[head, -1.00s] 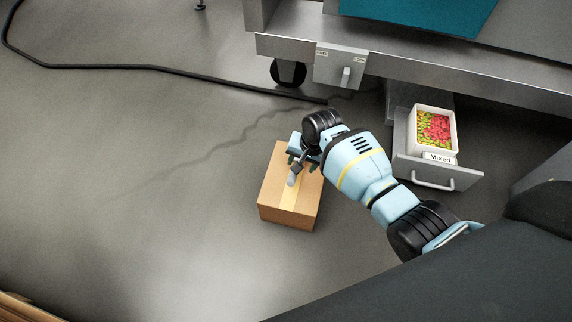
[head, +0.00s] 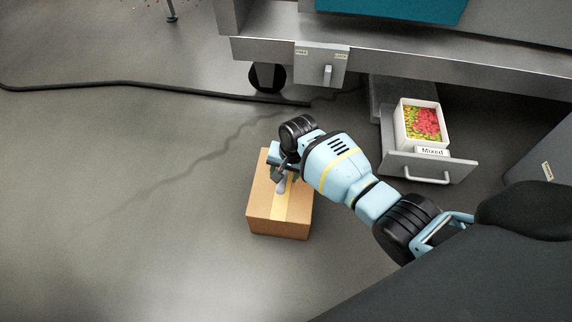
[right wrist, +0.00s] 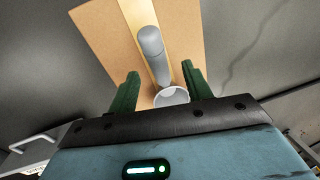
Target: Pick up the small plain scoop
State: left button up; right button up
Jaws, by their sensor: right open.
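A small grey scoop (head: 281,186) lies on top of a cardboard box (head: 280,226) on the floor. In the right wrist view the scoop's rounded handle (right wrist: 154,52) points away from my gripper and its pale cup (right wrist: 172,96) sits close to the palm. My right gripper (head: 283,173) is over the box. In the right wrist view its green fingers (right wrist: 160,69) are open, one on each side of the scoop, with gaps between them and it. Whether the scoop touches the palm cannot be told. My left gripper is not in view.
An open drawer (head: 428,168) at the right holds a white bin (head: 404,128) of red and yellow-green candy, labelled "Mixed". A steel machine frame (head: 400,62) with a caster runs along the back. A black cable (head: 150,90) lies across the floor. Floor left of the box is clear.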

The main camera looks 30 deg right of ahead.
aim_at(283, 179)
jog(key=f+b, duration=0.3)
jog(key=f, duration=0.1)
jog(key=shift+a+f, duration=0.1)
jog(key=shift+a, duration=0.15)
jog(key=shift+w+f+b, duration=0.1)
jog(key=shift+f+b, duration=0.2)
jog(key=shift+f, duration=0.2)
jog(key=shift+a+r, duration=0.1)
jog(key=c, duration=0.6)
grip_shut()
